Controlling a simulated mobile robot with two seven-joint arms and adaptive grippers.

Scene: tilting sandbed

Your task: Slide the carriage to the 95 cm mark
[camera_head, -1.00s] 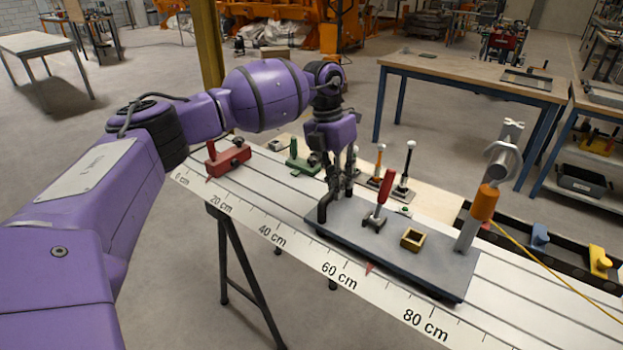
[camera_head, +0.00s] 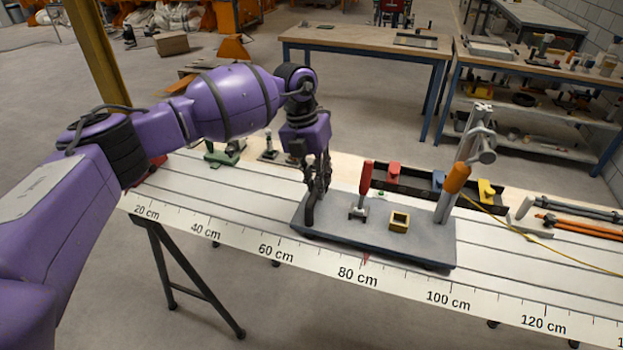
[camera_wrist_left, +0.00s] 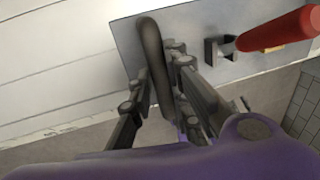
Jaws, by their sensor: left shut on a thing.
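The carriage is a grey plate (camera_head: 350,236) on the slotted bench. It bears a red-handled clamp (camera_head: 364,190), a small yellow box (camera_head: 399,220) and a post with an orange sleeve (camera_head: 452,185). Its red pointer (camera_head: 366,259) stands close to the 80 cm label on the scale (camera_head: 310,262). My left gripper (camera_head: 316,190) is shut on the dark upright handle (camera_head: 309,212) at the plate's left end. In the left wrist view the handle (camera_wrist_left: 152,55) lies between the fingers (camera_wrist_left: 165,95). My right gripper is not in view.
A black tray (camera_head: 420,187) with coloured pieces stands behind the carriage. A yellow cable (camera_head: 520,228) trails right from the post. Long tools (camera_head: 580,218) lie at the back right.

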